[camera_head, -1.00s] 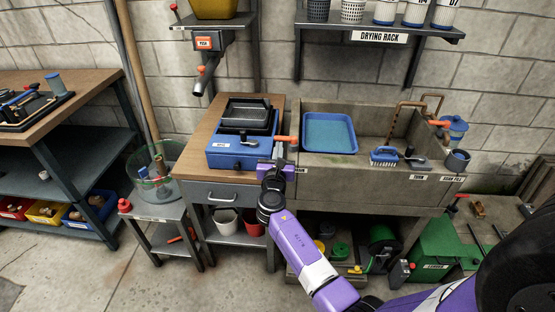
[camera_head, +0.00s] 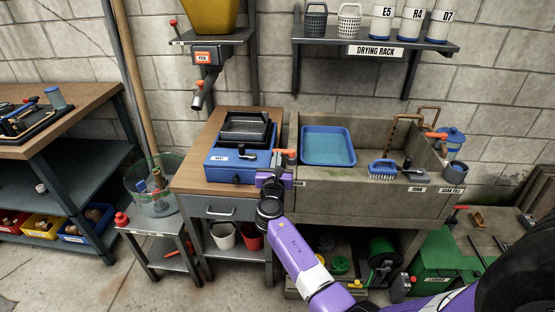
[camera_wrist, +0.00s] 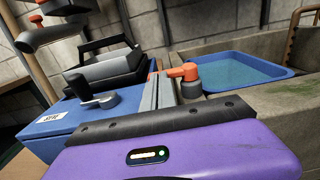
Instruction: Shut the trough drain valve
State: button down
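A valve with an orange lever (camera_head: 284,152) sits at the left end of the concrete trough (camera_head: 350,190). A partly hidden label ending in "AIN" (camera_head: 299,183) is on the trough front below it. In the wrist view the orange lever (camera_wrist: 184,72) lies crosswise on a grey round body (camera_wrist: 190,89). Its left tip shows past my fingers. My gripper (camera_head: 275,166) is just in front of the valve, at the gap between the bench and trough. In the wrist view my gripper's grey fingers (camera_wrist: 159,90) look close together, with nothing seen between them. Whether they touch the lever is unclear.
A blue machine (camera_head: 232,166) with a black-knobbed lever stands on the wooden bench at left. A blue tray (camera_head: 327,145) and blue brush (camera_head: 382,170) are on the trough. Another orange handle (camera_head: 436,135) is at its right end. A drying rack (camera_head: 375,42) hangs above.

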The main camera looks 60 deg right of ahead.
aim_at(274, 150)
jog(key=shift+w+d, duration=0.1)
jog(key=shift+w, duration=0.15)
jog(key=shift+w+d, duration=0.6)
jog(key=shift+d, duration=0.15)
jog(key=shift+w+d, duration=0.55)
jog(key=shift+d, duration=0.2)
jog(key=shift+d+b, duration=0.1)
jog(key=shift+b, duration=0.2)
jog(key=p+v, duration=0.1)
jog(key=v, duration=0.6)
jog(key=shift+a, duration=0.35)
jog(key=shift+s, duration=0.1)
